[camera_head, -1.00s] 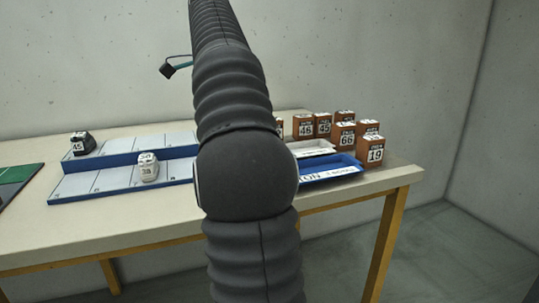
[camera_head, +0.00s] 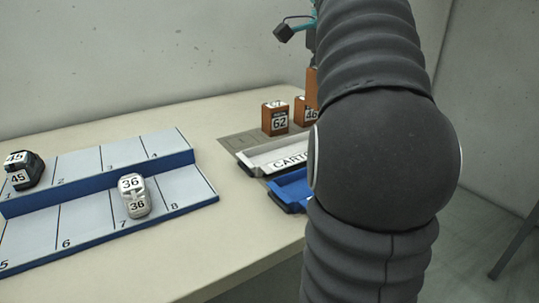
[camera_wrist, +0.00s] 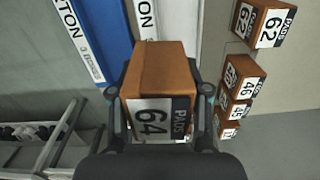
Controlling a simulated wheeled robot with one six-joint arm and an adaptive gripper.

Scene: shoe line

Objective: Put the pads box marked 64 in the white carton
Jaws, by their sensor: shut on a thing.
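The brown pads box marked 64 (camera_wrist: 158,72) sits between the two fingers of my gripper (camera_wrist: 159,92) in the wrist view. The gripper is shut on it, and its 64 label faces the camera. The white carton (camera_head: 268,157) lies on the table in the head view, left of my arm, which hides its right part. In the wrist view the white carton (camera_wrist: 177,20) shows beyond the held box, which covers part of it.
A blue carton (camera_head: 288,190) lies beside the white one. Boxes marked 62 (camera_head: 275,118) and 46 (camera_head: 300,110) stand behind the cartons. A numbered blue-and-grey rack (camera_head: 95,190) on the left holds a black shoe (camera_head: 22,170) and a white shoe (camera_head: 134,196).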

